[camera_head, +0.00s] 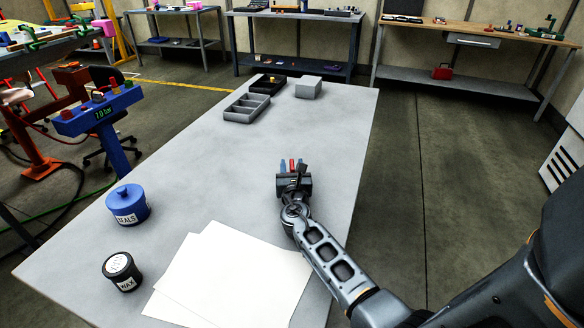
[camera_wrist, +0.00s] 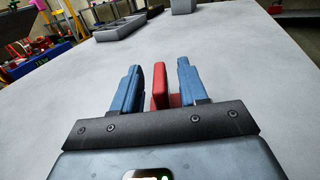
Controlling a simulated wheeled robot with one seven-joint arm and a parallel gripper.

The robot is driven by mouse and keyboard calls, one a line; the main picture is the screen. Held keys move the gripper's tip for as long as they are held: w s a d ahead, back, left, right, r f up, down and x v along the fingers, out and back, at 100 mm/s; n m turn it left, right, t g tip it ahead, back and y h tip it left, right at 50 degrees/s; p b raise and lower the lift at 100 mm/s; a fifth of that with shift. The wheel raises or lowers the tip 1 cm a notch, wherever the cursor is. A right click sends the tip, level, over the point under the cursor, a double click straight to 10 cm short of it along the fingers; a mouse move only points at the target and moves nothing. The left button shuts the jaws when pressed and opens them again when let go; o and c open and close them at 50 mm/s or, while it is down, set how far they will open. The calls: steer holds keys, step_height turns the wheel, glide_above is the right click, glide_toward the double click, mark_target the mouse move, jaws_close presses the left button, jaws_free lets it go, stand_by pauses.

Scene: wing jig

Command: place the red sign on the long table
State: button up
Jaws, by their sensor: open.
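The long table (camera_head: 200,150) is a light grey top that runs away from me. The red sign (camera_head: 291,165) is a small upright red piece on this table, partly hidden behind my gripper (camera_head: 291,167). In the wrist view the red sign (camera_wrist: 160,87) stands between the two blue fingers of my gripper (camera_wrist: 157,85), with a gap on each side. A red foot of it shows low beside the right finger and seems to rest on the table top. The fingers are open. The sign's lower front is hidden by the gripper body.
A grey divided tray (camera_head: 247,108), a dark tray (camera_head: 268,84) and a grey box (camera_head: 308,87) stand at the table's far end. A blue tub (camera_head: 127,205), a black wax jar (camera_head: 122,272) and white sheets (camera_head: 235,275) lie nearer. The table's middle is clear.

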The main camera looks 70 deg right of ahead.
steer(key=shift+r, duration=0.15)
steer(key=shift+v, duration=0.85)
steer(key=b+v, duration=0.2)
steer(key=v, duration=0.6)
steer(key=shift+a, duration=0.4)
steer(key=shift+b+v, duration=0.3)
steer(key=shift+v, duration=0.5)
